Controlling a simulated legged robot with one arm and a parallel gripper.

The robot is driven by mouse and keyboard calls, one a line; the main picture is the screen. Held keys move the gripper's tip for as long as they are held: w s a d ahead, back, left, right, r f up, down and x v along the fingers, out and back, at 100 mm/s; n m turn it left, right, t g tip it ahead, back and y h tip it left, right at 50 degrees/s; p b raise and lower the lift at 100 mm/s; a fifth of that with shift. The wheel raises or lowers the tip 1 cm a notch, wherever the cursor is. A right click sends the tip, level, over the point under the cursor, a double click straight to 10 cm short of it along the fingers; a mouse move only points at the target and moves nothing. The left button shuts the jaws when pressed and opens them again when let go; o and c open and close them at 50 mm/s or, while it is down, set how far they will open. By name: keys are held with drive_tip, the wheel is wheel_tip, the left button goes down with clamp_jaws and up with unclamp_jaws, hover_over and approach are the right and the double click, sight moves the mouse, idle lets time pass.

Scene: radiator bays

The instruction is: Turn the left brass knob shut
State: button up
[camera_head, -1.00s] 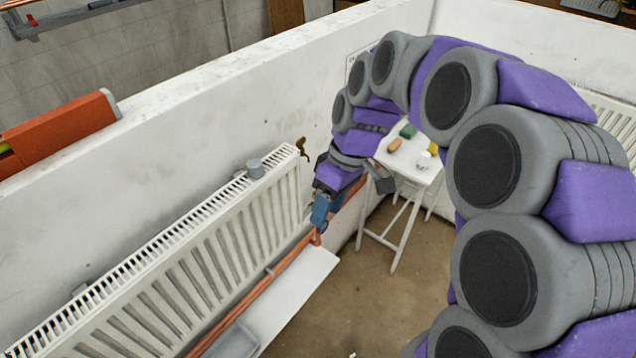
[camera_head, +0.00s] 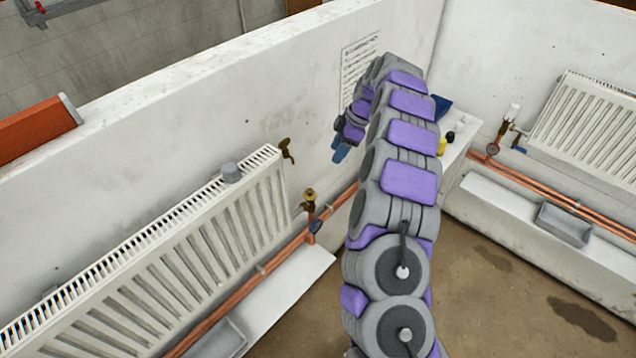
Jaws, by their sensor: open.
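A brass knob (camera_head: 309,196) sits on a valve at the right end of the left radiator (camera_head: 225,230), just above the copper pipe. A second, darker brass fitting (camera_head: 286,149) is on the wall above it, near the radiator's top corner. My gripper (camera_head: 340,152) shows small, with blue fingers, in front of the white wall, right of and above the knob. It is open and apart from both brass parts. My arm hides part of the wall behind it. How far the knob is turned cannot be told.
Copper pipes (camera_head: 250,288) run low along the left wall over a white ledge (camera_head: 290,292). A white table (camera_head: 456,150) with small items is partly behind my arm. Another radiator (camera_head: 590,125) and valve (camera_head: 503,128) are at the right. The floor in front is clear.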

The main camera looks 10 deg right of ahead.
drive_tip(key=b, duration=0.2)
hover_over(311, 190)
drive_tip(key=d, duration=0.4)
wheel_tip(311, 190, down, 12)
drive_tip(key=r, duration=0.1)
drive_tip(key=a+f, duration=0.4)
drive_tip(key=f, duration=0.1)
drive_tip(key=shift+a, duration=0.15)
drive_tip(key=shift+a+f, duration=0.1)
drive_tip(key=shift+f, duration=0.25)
drive_tip(key=shift+d+f, duration=0.15)
drive_tip(key=shift+d, duration=0.85)
drive_tip(key=shift+a, duration=0.9)
drive_tip(key=c, duration=0.8)
drive_tip(key=shift+d, duration=0.5)
clamp_jaws()
